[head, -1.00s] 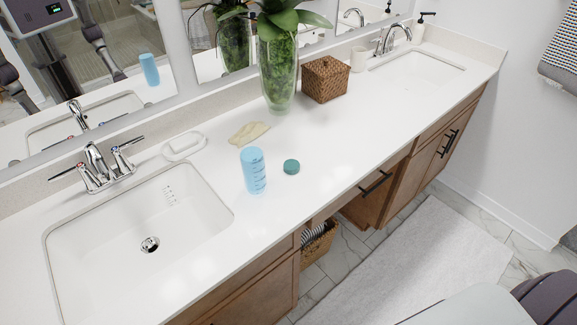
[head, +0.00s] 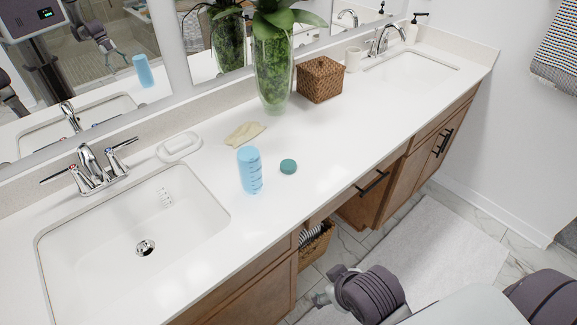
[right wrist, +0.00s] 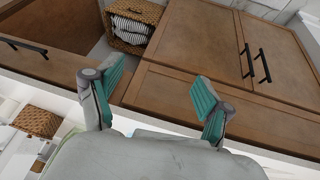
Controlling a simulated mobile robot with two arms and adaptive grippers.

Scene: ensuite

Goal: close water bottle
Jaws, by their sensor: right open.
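The light blue water bottle (head: 250,170) stands upright on the white counter, beside the left sink. Its teal cap (head: 288,166) lies on the counter just to the right of the bottle, apart from it. My right arm shows at the bottom of the head view, in front of the counter and below its top. In the right wrist view my right gripper (right wrist: 155,95) is open and empty, its teal-padded fingers spread in front of the wooden cabinet fronts. My left gripper is not in the head view.
The counter (head: 345,135) right of the cap is clear.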

